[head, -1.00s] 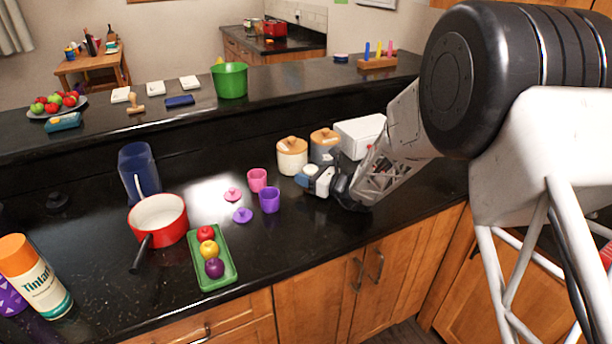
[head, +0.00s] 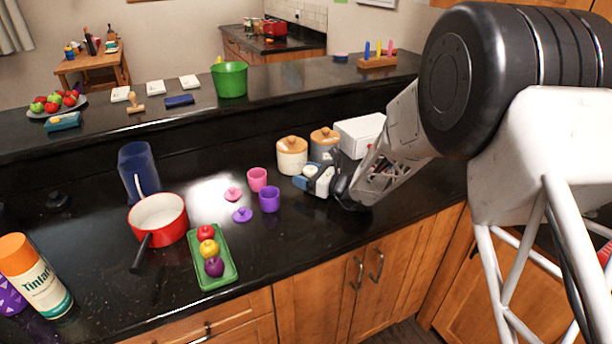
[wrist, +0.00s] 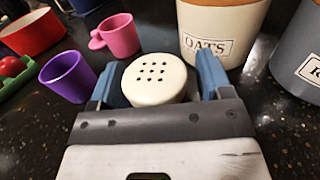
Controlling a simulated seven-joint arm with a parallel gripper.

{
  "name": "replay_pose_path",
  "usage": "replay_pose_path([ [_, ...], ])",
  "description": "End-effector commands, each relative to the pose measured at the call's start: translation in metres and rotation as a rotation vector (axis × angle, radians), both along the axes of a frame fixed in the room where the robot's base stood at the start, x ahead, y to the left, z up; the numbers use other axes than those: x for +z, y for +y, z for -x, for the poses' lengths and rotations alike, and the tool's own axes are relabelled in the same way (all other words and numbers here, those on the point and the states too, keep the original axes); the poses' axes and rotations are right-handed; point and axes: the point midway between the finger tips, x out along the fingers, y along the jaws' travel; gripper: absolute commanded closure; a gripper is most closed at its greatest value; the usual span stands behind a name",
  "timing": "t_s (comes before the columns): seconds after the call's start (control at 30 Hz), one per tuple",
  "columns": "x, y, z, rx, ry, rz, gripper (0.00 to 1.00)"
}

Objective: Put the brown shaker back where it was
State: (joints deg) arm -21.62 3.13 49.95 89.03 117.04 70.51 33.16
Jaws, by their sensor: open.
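The shaker (wrist: 153,80) shows its round cream cap with several dark holes in the wrist view. Its body below the cap is hidden, so I cannot see any brown on it. My gripper (wrist: 156,68) is open, with one blue finger on each side of the cap. In the head view my gripper (head: 311,180) is low over the black counter, in front of the canisters, with the pale cap (head: 311,170) between its fingers. I cannot tell whether a finger touches the shaker.
The oats canister (head: 291,156) and a grey canister (head: 323,144) stand close behind my gripper. A pink cup (head: 257,179) and purple cup (head: 269,200) stand to the left. A green tray of fruit (head: 228,276) and red pan (head: 172,232) are farther left. Counter at the front is clear.

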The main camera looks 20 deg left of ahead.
Motion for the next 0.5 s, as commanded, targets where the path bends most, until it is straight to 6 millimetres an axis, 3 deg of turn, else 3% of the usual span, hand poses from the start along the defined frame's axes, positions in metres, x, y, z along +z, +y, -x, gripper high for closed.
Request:
replay_pose_path([
  [0.27, 0.002, -0.016, 0.003, -0.002, 0.0, -0.001, 0.28],
  [0.5, 0.002, -0.05, 0.009, -0.002, 0.0, -0.001, 0.28],
])
